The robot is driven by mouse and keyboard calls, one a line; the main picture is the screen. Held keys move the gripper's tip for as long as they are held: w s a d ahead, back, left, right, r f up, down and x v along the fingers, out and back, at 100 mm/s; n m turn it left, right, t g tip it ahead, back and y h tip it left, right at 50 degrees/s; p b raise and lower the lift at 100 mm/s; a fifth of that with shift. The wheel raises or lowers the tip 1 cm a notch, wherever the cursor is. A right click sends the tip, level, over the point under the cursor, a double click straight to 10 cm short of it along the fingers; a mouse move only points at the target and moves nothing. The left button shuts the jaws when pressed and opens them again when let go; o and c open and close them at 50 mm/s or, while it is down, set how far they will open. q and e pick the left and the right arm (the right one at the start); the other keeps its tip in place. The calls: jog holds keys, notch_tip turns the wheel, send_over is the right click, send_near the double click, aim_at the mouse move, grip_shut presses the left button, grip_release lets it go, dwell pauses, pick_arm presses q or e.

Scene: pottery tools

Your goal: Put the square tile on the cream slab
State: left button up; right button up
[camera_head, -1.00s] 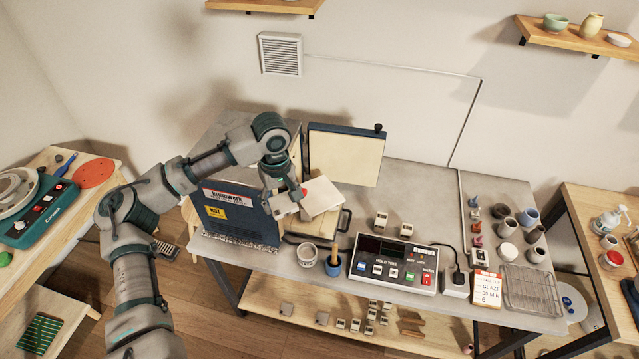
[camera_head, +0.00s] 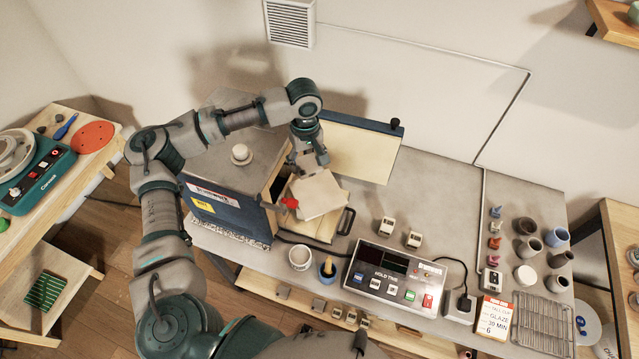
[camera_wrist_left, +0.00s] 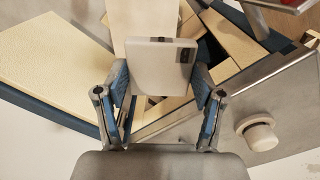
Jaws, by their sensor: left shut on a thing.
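The square tile (camera_wrist_left: 160,68) is pale, with a small dark mark near one corner. In the left wrist view it sits between the two fingers of my left gripper (camera_wrist_left: 160,80), which is shut on it. The cream slab (camera_head: 322,196) lies at the open front of the blue kiln, turned at an angle. It also shows behind the tile in the left wrist view (camera_wrist_left: 145,18). In the head view my left gripper (camera_head: 309,172) is at the slab's far edge, and the tile cannot be made out there. I cannot tell whether tile and slab touch. My right gripper is not in view.
The kiln (camera_head: 228,212) stands left of the slab, with a white knob (camera_head: 240,153) on top. Its open door (camera_head: 350,150) stands behind the gripper. A control box (camera_head: 397,278), a cup (camera_head: 301,257) and small blocks (camera_head: 388,226) stand in front and to the right.

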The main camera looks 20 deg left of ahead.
pick_arm(q)
jog(key=f, duration=0.4)
jog(key=shift+w+d, duration=0.1)
jog(key=shift+w, duration=0.25)
send_over(311, 202)
jog(key=d, duration=0.2)
notch_tip(311, 202, down, 5)
jog(key=f, duration=0.2)
jog(key=a+f, duration=0.1)
jog(key=f, duration=0.2)
jog(key=a+f, duration=0.1)
jog(key=f, duration=0.2)
jog(key=shift+s+a, duration=0.1)
jog(key=shift+a, duration=0.15)
jog(key=shift+f+p, duration=0.3)
jog(key=shift+f, duration=0.1)
jog(key=shift+d+f, duration=0.1)
jog(key=shift+d, duration=0.7)
jog(key=o, duration=1.2)
jog(key=shift+a+f, duration=0.1)
jog(key=shift+a, duration=0.5)
jog(key=shift+a+r, duration=0.1)
jog(key=shift+r, duration=0.15)
notch_tip(311, 202, up, 12)
jog(key=b, duration=0.1)
jog(key=shift+f, duration=0.15)
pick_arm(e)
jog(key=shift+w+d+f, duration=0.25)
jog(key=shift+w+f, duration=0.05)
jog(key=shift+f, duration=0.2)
